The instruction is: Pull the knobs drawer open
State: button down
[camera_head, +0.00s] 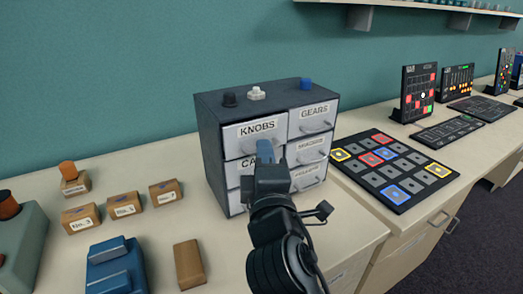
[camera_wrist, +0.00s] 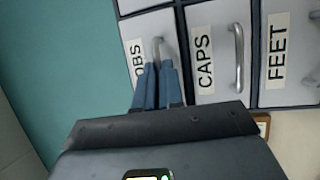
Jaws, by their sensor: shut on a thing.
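The dark drawer cabinet (camera_head: 208,145) stands on the bench with white drawer fronts. The knobs drawer (camera_head: 238,144), labelled KNOBS, is at its upper left and looks shut or nearly so. My gripper (camera_head: 265,148) reaches to that drawer's front and covers its handle in the head view. In the wrist view, the blue fingers of my gripper (camera_wrist: 159,68) are closed on the handle (camera_wrist: 157,46) of the knobs drawer (camera_wrist: 131,27). The grip itself is partly hidden between the fingers.
The caps drawer (camera_wrist: 212,20) and feet drawer (camera_wrist: 285,90) lie beside it in the wrist view. A black button panel (camera_head: 378,188) lies right of the cabinet. Small boxes (camera_head: 124,206) and a blue device (camera_head: 115,265) are at left. Small knobs (camera_head: 256,93) stand on the cabinet top.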

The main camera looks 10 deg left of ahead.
jog(key=s+d+p, duration=0.1)
jog(key=s+d, duration=0.4)
jog(key=s, duration=0.2)
jog(key=shift+s+p, duration=0.2)
jog(key=shift+p, duration=0.1)
jog(key=shift+f, duration=0.1)
jog(key=c, duration=1.3)
grip_release()
jog(key=shift+o, duration=0.2)
jog(key=b+v, duration=0.2)
jog(key=v, duration=0.5)
jog(key=shift+s, duration=0.35)
jog(key=shift+d, duration=0.1)
